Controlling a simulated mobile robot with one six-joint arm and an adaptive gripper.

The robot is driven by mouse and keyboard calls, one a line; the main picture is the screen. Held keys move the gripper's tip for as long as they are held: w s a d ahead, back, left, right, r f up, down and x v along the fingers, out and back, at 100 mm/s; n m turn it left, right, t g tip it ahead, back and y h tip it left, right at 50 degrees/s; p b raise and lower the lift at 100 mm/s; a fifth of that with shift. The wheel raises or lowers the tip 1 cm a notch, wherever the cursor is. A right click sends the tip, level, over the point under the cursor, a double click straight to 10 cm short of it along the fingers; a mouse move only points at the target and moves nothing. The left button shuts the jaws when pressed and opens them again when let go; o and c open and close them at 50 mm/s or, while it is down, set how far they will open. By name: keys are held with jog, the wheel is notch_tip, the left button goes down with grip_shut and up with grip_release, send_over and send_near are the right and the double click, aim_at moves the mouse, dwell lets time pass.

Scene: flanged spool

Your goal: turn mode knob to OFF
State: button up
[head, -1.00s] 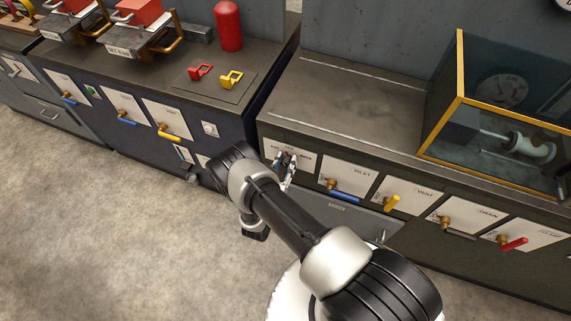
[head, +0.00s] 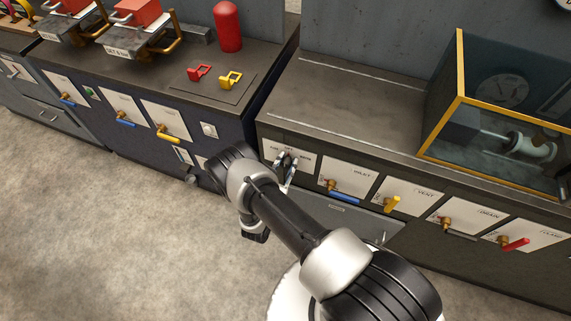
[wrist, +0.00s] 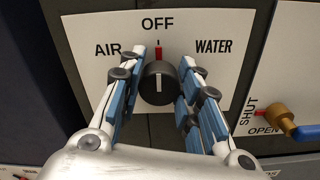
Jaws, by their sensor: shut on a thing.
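The mode knob (wrist: 158,83) is a round black dial on a white plate (wrist: 215,28) marked AIR, OFF and WATER. The white line on its face stands upright, and a red mark at its upper edge lies below the word OFF. My gripper (wrist: 160,66) is shut on the knob, with one blue-padded finger on its left and one on its right. In the head view my gripper (head: 287,165) is at the plate on the left end of the right-hand cabinet front, and its fingers largely hide the knob there.
Right of the knob plate is a blue-handled INLET valve (head: 344,196), then a yellow VENT handle (head: 392,204), a DRAIN valve (head: 446,223) and a red handle (head: 516,244). A yellow-framed glass case (head: 500,125) stands on the counter. The dark blue cabinet (head: 222,125) is to the left.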

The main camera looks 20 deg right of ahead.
jog(key=o, duration=1)
jog(key=shift+o, duration=0.2)
jog(key=shift+a, duration=0.1)
jog(key=v, duration=1.2)
